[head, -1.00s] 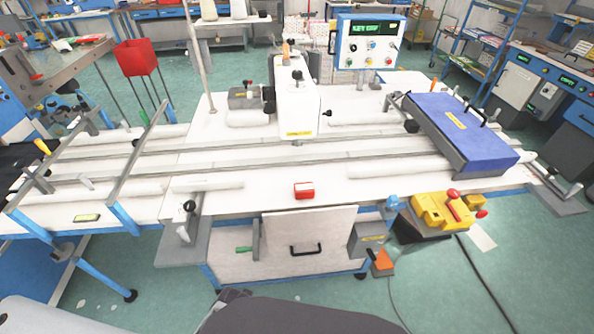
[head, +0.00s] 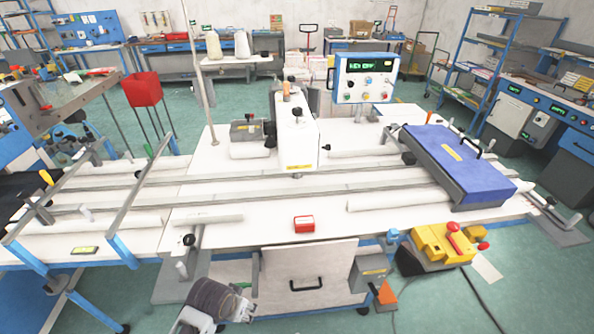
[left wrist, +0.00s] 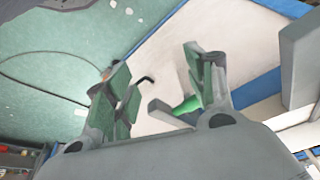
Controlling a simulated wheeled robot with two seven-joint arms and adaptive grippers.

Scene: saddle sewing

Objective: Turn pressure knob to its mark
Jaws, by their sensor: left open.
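A white sewing head (head: 297,145) stands at the middle of the long table, with a black knob (head: 297,112) on top and another black knob (head: 270,130) at its left side. The control panel (head: 365,78) behind it carries several small knobs. I cannot tell which is the pressure knob, and no mark is legible. My left gripper (head: 243,293) is low in front of the table's front panel, far below these knobs. In the left wrist view its green-padded fingers (left wrist: 160,75) are spread, with a green handle (left wrist: 190,105) showing between or beyond them. My right gripper is not in view.
A red box (head: 304,224) sits at the table's front edge. A blue padded block (head: 458,160) lies on the right, above a yellow pedal unit (head: 445,243) with red knobs. Rails (head: 300,190) run along the table. The front panel (head: 310,270) has a black handle.

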